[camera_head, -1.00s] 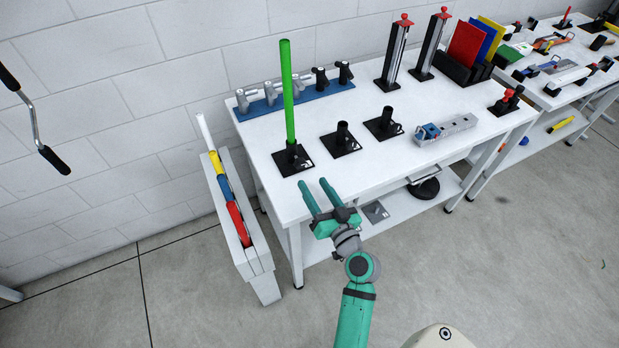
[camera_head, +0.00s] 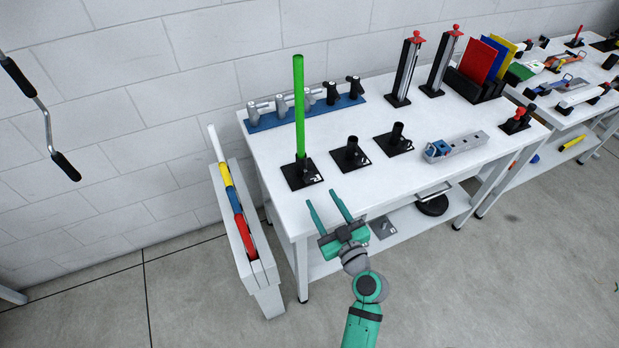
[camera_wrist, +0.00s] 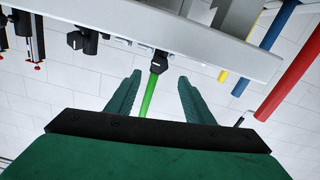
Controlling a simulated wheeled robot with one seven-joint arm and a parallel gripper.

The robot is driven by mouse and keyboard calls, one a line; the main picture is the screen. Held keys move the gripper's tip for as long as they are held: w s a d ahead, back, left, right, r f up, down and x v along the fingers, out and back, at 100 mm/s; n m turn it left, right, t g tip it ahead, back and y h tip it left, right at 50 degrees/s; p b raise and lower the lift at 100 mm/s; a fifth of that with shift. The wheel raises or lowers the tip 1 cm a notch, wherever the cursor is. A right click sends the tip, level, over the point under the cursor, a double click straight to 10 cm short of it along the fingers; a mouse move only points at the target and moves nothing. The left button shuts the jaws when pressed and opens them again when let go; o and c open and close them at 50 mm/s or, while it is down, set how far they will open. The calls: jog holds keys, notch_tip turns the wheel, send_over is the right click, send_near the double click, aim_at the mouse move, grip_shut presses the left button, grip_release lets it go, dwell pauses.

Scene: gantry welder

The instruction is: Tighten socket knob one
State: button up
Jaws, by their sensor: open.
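A tall green pole (camera_head: 299,105) stands upright in the leftmost black socket (camera_head: 302,171), on a square plate near the table's front left corner. In the wrist view the scene is upside down, and the green pole (camera_wrist: 148,98) hangs from the dark socket (camera_wrist: 158,62) between my fingers. The socket's knob is too small to make out clearly. My gripper (camera_head: 322,198) is open and empty at the table's front edge, in front of that socket and apart from it. Its spread fingers (camera_wrist: 160,78) point toward the socket.
Two empty black sockets (camera_head: 351,153) (camera_head: 396,139) stand to the right. A blue rack (camera_head: 262,123) with grey and black fittings lies behind the pole. A bin with coloured rods (camera_head: 243,238) stands left of the table.

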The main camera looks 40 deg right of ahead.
aim_at(308, 180)
jog(key=x, duration=0.9)
jog(key=shift+d, duration=0.2)
jog(key=shift+w, duration=0.75)
jog(key=shift+w, duration=0.1)
jog(key=c, duration=0.7)
jog(key=shift+w+a, duration=0.1)
jog(key=shift+a, duration=0.05)
jog(key=c, duration=0.4)
jog(key=shift+o, duration=0.2)
jog(key=shift+a, duration=0.15)
